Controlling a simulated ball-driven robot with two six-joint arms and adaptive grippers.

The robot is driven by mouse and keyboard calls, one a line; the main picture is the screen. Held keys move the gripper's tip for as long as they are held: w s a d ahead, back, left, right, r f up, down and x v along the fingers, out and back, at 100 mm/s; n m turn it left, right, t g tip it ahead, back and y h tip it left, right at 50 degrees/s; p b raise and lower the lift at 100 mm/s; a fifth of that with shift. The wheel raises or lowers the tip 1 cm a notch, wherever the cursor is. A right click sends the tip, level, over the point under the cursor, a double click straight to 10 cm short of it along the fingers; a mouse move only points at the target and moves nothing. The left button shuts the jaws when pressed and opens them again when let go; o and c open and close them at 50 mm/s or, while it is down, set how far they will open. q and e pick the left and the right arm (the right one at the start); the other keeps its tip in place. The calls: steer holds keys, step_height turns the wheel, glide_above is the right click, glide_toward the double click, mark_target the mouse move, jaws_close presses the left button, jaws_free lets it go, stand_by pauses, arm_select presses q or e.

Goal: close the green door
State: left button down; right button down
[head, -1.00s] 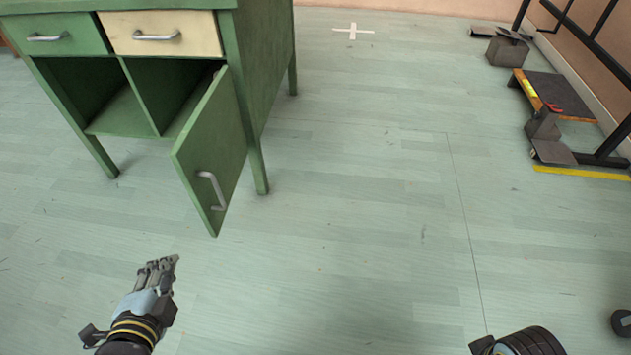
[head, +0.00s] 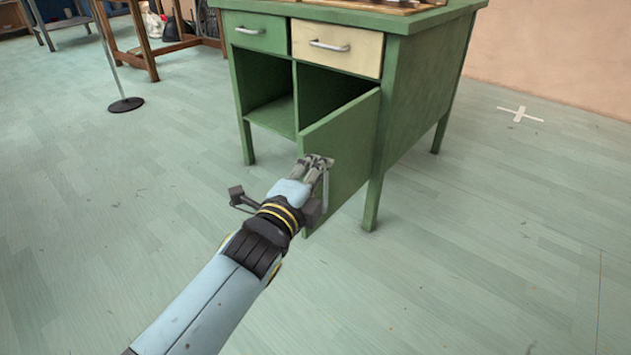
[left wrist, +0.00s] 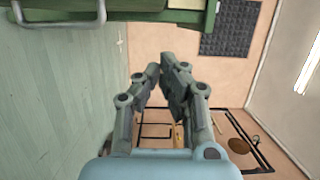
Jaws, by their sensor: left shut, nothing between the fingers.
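The green door (head: 355,150) hangs open at the right side of the green cabinet (head: 412,95), swung out toward me. Its silver handle (head: 326,195) is on the outer face near the free edge, partly behind my wrist. My left gripper (head: 318,162) is shut and empty, in front of the door's free edge beside the top of the handle. I cannot tell whether it touches the door. In the left wrist view the fingers (left wrist: 165,75) are together, and the handle (left wrist: 60,20) shows at the upper left. My right gripper is not in view.
The cabinet has a green drawer (head: 262,31) and a cream drawer (head: 335,47), both shut, above open compartments. A stand with a round black base (head: 126,104) and a wooden table (head: 150,45) are at the back left. The floor on the right is clear.

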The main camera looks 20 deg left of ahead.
mark_target(310, 148)
arm_select(q)
steer(key=shift+w+a+b, duration=0.15)
steer(key=shift+w+a, duration=0.4)
steer(key=shift+w, duration=0.45)
steer(key=shift+w+a+b, duration=0.15)
steer(key=shift+w+a, duration=0.45)
steer(key=shift+w, duration=0.4)
steer(key=shift+w+a+b, duration=0.15)
steer(key=shift+w+a, duration=0.4)
steer(key=shift+w, duration=0.45)
steer(key=shift+a, duration=0.1)
